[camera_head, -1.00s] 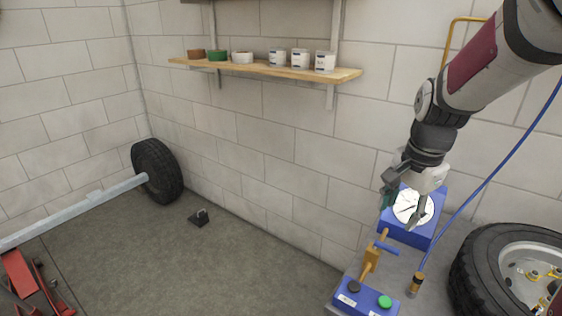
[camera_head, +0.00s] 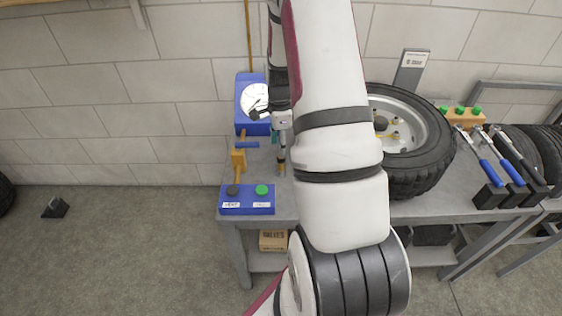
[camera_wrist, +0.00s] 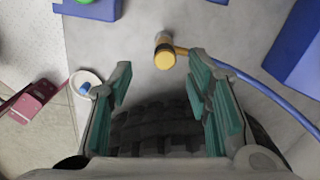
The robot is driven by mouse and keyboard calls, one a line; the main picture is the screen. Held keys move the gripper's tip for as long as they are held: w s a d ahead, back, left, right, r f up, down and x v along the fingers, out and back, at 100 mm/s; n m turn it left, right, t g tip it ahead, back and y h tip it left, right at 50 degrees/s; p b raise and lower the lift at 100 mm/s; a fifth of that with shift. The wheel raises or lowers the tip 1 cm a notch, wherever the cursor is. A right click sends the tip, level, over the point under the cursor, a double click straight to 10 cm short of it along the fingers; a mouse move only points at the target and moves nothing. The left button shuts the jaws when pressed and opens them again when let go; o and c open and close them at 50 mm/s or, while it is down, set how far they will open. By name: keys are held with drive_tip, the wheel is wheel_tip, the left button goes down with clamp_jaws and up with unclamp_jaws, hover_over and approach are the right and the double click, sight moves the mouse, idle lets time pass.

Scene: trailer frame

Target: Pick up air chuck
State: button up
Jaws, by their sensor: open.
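The air chuck is a small brass-orange fitting (camera_wrist: 164,54) with a blue hose (camera_wrist: 265,88) running off to the right in the wrist view. In the head view the air chuck (camera_head: 281,161) stands on the grey bench, just below my gripper (camera_head: 279,132). My arm hides part of the gripper and the hose there. In the wrist view my gripper (camera_wrist: 160,68) is open, with teal-padded fingers on either side. The air chuck appears between and slightly beyond the fingertips, nearer the right one, with no clear contact.
A blue box with black and green buttons (camera_head: 247,208) sits at the bench's front left, with an orange-handled valve (camera_head: 238,159) behind it. A blue box with a white dial (camera_head: 241,117) stands behind the gripper. A large tyre (camera_head: 437,157) is close on the right.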

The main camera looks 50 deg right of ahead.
sight(281, 159)
drive_tip(key=shift+w+d+f, duration=0.1)
drive_tip(key=shift+d+f, duration=0.1)
drive_tip(key=shift+f, duration=1.65)
drive_tip(key=shift+d+f, duration=0.2)
drive_tip(key=shift+f, duration=1.65)
clamp_jaws()
